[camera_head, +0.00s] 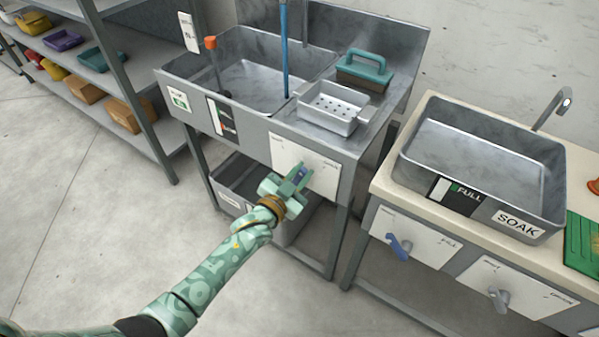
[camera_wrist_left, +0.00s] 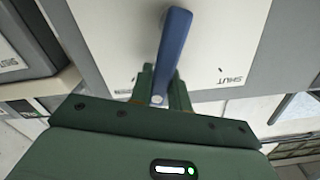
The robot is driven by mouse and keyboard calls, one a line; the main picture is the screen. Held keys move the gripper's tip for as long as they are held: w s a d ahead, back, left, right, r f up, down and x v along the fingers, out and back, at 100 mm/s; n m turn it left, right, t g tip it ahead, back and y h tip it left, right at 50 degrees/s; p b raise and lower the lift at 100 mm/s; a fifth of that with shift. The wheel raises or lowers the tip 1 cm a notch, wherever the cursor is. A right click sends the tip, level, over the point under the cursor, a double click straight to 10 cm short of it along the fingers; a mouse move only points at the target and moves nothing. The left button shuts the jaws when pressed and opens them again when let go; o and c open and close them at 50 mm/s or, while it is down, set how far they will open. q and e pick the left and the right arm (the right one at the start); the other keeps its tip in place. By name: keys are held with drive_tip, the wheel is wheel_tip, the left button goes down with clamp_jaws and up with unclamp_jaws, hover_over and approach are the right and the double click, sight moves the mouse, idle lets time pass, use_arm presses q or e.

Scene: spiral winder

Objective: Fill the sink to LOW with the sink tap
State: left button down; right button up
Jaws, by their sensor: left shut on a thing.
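The steel sink (camera_head: 166,81) stands at the middle top, with a black gauge plate with white, green and red marks (camera_head: 221,118) on its front. A blue upright pipe (camera_head: 284,50) reaches down at the sink. I cannot tell whether water is in it. A white panel (camera_head: 325,179) on the sink's front carries a blue tap lever, clear in the left wrist view (camera_wrist_left: 174,45), with the word SHUT on the panel to its right. My left gripper (camera_head: 297,178) is shut on the blue lever; it also shows in the left wrist view (camera_wrist_left: 160,90). My right gripper is out of view.
A basin marked SOAK (camera_head: 480,150) with a FULL gauge stands on the right counter, above a blue lever (camera_head: 398,246) and a grey lever (camera_head: 499,298). A white perforated tray (camera_head: 330,117) and teal-handled brush (camera_head: 364,68) sit beside the sink. Shelves (camera_head: 125,82) stand left.

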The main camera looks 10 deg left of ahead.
use_arm(q)
drive_tip(key=shift+f, duration=0.1)
drive_tip(key=c, duration=1.3)
unclamp_jaws()
drive_tip(key=shift+p+v, duration=2.35)
drive_tip(key=shift+v, duration=5.85)
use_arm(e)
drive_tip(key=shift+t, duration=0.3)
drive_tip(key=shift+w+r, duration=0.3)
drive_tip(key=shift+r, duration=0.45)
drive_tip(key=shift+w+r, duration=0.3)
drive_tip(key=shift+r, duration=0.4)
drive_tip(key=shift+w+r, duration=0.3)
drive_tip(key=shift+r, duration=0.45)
